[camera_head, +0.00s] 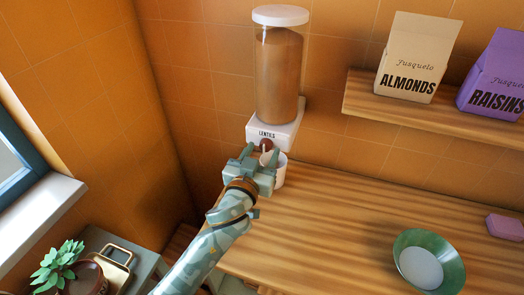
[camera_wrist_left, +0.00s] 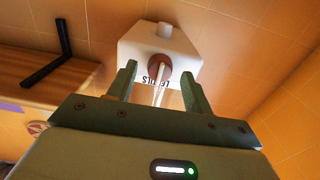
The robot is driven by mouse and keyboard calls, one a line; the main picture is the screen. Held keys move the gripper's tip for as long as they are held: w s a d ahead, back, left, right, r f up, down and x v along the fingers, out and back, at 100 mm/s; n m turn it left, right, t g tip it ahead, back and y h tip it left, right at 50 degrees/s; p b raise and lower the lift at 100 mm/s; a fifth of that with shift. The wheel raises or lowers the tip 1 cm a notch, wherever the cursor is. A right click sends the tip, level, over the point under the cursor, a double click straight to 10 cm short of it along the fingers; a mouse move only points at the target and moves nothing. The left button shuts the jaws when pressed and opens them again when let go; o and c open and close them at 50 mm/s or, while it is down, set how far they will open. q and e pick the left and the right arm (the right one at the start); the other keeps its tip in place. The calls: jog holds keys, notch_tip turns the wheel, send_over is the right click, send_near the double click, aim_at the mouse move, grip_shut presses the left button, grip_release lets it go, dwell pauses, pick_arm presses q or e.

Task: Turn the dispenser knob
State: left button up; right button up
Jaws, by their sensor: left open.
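The lentils dispenser (camera_head: 279,75) is a clear cylinder of brown lentils with a white lid, on a white base (camera_head: 287,128) against the tiled wall. My right gripper does not show.
A wooden counter (camera_head: 340,215) holds a green bowl (camera_head: 408,243) with pale contents and a pink block (camera_head: 505,228). A shelf (camera_head: 375,107) at right carries almonds (camera_head: 415,60) and raisins (camera_head: 497,75) bags. A plant (camera_head: 57,262) stands at lower left.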

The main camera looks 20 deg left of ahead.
pick_arm(q)
jog(key=shift+w, duration=0.35)
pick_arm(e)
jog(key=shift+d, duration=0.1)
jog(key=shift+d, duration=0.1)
pick_arm(q)
jog(key=c, duration=1)
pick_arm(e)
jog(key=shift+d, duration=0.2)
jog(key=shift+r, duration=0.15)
